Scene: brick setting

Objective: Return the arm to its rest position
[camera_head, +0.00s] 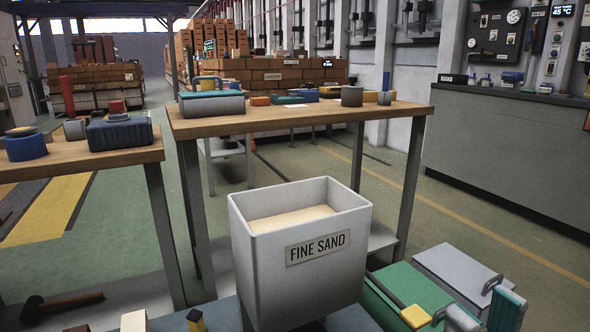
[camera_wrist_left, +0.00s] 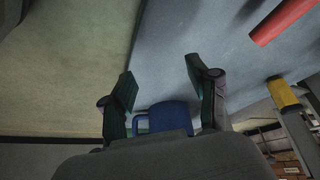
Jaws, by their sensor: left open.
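My right gripper (camera_head: 475,308) shows at the bottom right of the head view. Its teal-padded grey fingers stand apart, with nothing visible held between them. It is in front of a grey case and a green case. My left gripper (camera_wrist_left: 160,100) shows in the left wrist view, with its two teal-padded fingers wide apart. A blue object with a loop-like handle (camera_wrist_left: 164,116) shows between those fingers; I see no contact with them. The left gripper does not show clearly in the head view.
A white bin of fine sand (camera_head: 300,285) stands at front centre. A wooden-topped table (camera_head: 255,122) is behind it, another (camera_head: 75,165) at left. The green case (camera_head: 390,285) and grey case (camera_head: 450,265) lie at right. A grey counter (camera_head: 510,150) lines the right. Open floor shows between.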

